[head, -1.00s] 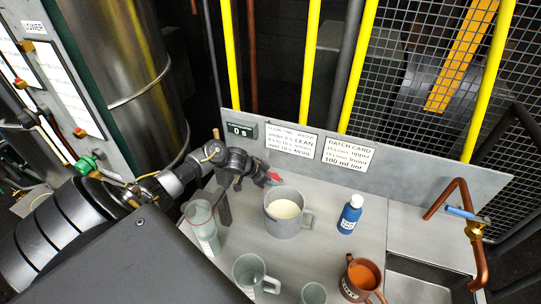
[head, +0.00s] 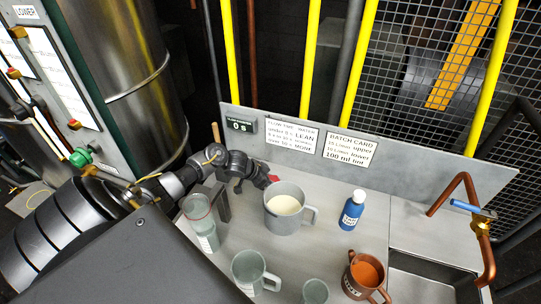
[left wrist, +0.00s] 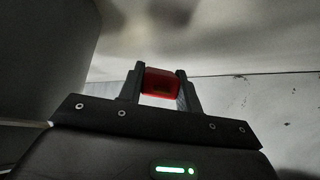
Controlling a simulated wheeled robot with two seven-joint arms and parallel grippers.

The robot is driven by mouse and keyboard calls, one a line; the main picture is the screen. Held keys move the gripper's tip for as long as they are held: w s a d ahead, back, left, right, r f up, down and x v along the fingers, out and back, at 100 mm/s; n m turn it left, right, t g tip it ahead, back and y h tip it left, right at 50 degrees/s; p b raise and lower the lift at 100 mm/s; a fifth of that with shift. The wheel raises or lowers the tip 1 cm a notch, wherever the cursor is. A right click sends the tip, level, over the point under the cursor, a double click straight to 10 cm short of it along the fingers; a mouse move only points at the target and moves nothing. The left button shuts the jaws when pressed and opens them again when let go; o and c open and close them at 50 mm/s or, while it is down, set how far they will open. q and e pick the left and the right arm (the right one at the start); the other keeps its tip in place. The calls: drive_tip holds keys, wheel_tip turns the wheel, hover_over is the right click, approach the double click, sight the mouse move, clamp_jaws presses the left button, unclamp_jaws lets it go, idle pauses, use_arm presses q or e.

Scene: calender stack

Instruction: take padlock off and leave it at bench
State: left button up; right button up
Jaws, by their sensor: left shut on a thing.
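My left gripper (head: 265,181) is above the back of the steel bench (head: 345,262), just behind a large grey mug. It is shut on a small red thing, which looks like the padlock (head: 274,179). In the left wrist view the red padlock body (left wrist: 160,83) sits between the two fingertips of the left gripper (left wrist: 161,88). Its shackle cannot be made out. In the head view the gripper hides most of it. Whether it touches the bench surface cannot be told. My right gripper is not in view.
The grey mug (head: 272,214) holds pale liquid. A blue bottle (head: 352,211), a brown jug (head: 352,284), a clear beaker (head: 204,236) and glass mugs (head: 250,270) stand around it. A sink (head: 430,279) with a copper tap (head: 478,232) is at right. A signed backboard (head: 400,160) closes the rear.

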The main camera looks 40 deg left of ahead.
use_arm(q)
drive_tip(key=shift+f+b, duration=0.45)
drive_tip(key=shift+f, duration=0.35)
drive_tip(key=shift+f, duration=0.25)
drive_tip(key=o, duration=1.2)
drive_tip(key=shift+o, duration=0.2)
drive_tip(key=shift+o, duration=1.2)
